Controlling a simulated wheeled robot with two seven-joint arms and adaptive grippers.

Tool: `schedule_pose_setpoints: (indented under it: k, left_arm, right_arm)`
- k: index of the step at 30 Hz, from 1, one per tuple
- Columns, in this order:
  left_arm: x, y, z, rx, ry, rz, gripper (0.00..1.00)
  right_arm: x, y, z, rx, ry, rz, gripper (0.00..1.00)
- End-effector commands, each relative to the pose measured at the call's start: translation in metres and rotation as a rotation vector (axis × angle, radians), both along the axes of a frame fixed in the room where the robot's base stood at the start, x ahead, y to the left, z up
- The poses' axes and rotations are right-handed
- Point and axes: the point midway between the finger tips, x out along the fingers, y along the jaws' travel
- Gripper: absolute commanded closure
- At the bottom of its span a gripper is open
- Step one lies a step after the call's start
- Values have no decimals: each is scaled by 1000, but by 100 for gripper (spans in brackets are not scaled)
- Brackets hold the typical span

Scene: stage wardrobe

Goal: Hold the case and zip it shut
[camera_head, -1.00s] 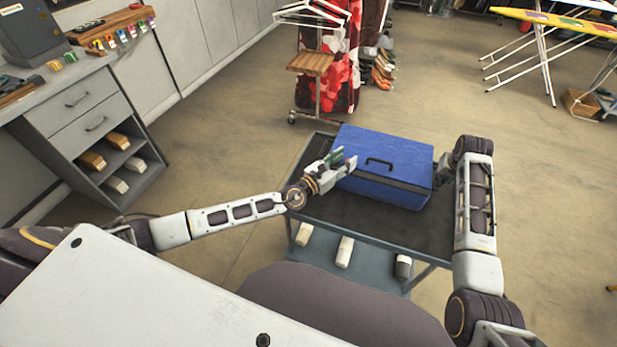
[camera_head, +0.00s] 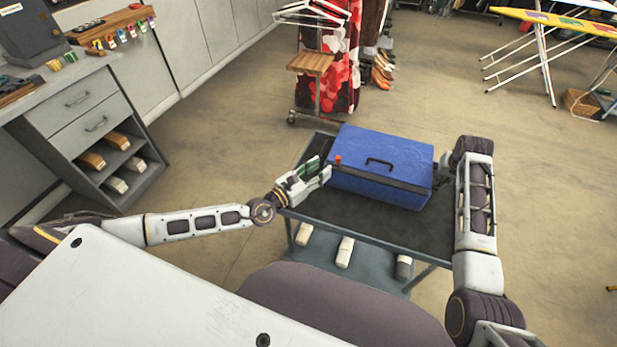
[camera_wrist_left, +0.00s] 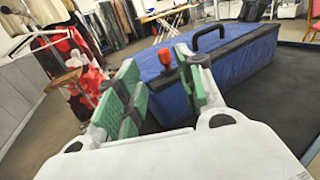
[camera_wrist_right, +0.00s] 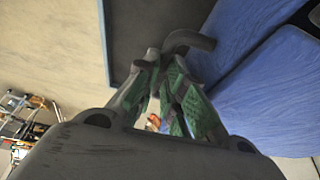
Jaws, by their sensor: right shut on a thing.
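The blue case (camera_head: 385,160) lies on the dark-topped cart with its lid down and a black carry handle (camera_head: 379,162) on top. A dark band runs around its side below the lid. A small red pull (camera_head: 337,160) stands at the case's left end; it also shows in the left wrist view (camera_wrist_left: 165,57). My left gripper (camera_head: 320,168) is open and empty, its fingers on either side of the pull's line but short of it. My right gripper (camera_wrist_right: 165,62) is shut on a dark grey curved grip at the case's right end; my arm hides it in the head view.
The cart top (camera_head: 350,207) is bare in front of the case. Its lower shelf holds several pale blocks. A garment rack (camera_head: 318,85) stands behind the cart, a drawer cabinet (camera_head: 85,110) to the left. An ironing board (camera_head: 560,22) is far right.

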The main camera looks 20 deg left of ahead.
Motion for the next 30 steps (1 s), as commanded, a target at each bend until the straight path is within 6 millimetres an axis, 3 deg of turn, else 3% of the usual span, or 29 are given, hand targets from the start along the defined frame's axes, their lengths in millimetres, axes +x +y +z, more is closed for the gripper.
schedule_pose_setpoints:
  k: [12, 29, 30]
  left_arm:
    - [-33, 16, 0, 0, 1, -1, 62]
    - [-37, 18, 0, -1, 0, -1, 62]
    - [-37, 18, 0, -1, 0, -1, 67]
  right_arm:
    - [0, -1, 0, -1, 0, -1, 100]
    - [0, 0, 0, -1, 0, -1, 100]
    - [0, 0, 0, 0, 0, -1, 100]
